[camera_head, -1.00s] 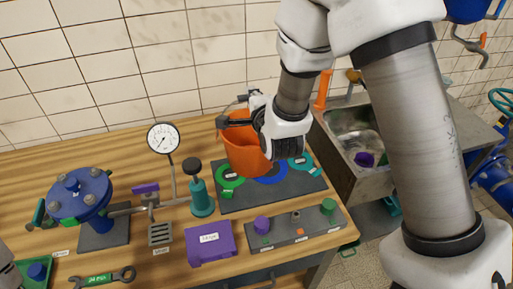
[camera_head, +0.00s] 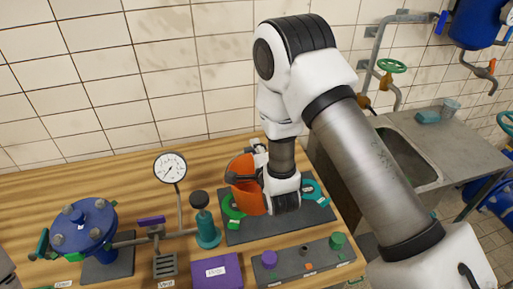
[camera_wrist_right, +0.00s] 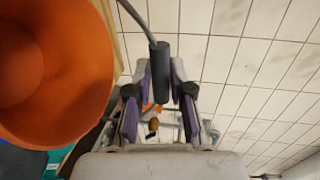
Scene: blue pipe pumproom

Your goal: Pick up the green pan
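No thing here plainly looks like a green pan. A flat green ring-shaped piece (camera_head: 232,208) lies on the dark mat (camera_head: 285,224), partly hidden by an orange bucket (camera_head: 248,198). My right gripper (camera_head: 254,166) is beside the bucket's upper part. In the right wrist view my right gripper (camera_wrist_right: 161,92) has its two purple-padded fingers close about the dark cylindrical grip of the bucket's wire handle (camera_wrist_right: 160,68). The bucket's open inside (camera_wrist_right: 50,70) fills the left of that view. Whether the bucket touches the mat, I cannot tell.
A blue flanged valve (camera_head: 84,226), a gauge (camera_head: 170,167) and a teal-based bottle (camera_head: 206,228) stand left of the mat. A purple box (camera_head: 217,270) and a grey block with knobs (camera_head: 303,262) are in front. A sink (camera_head: 408,158) is at right.

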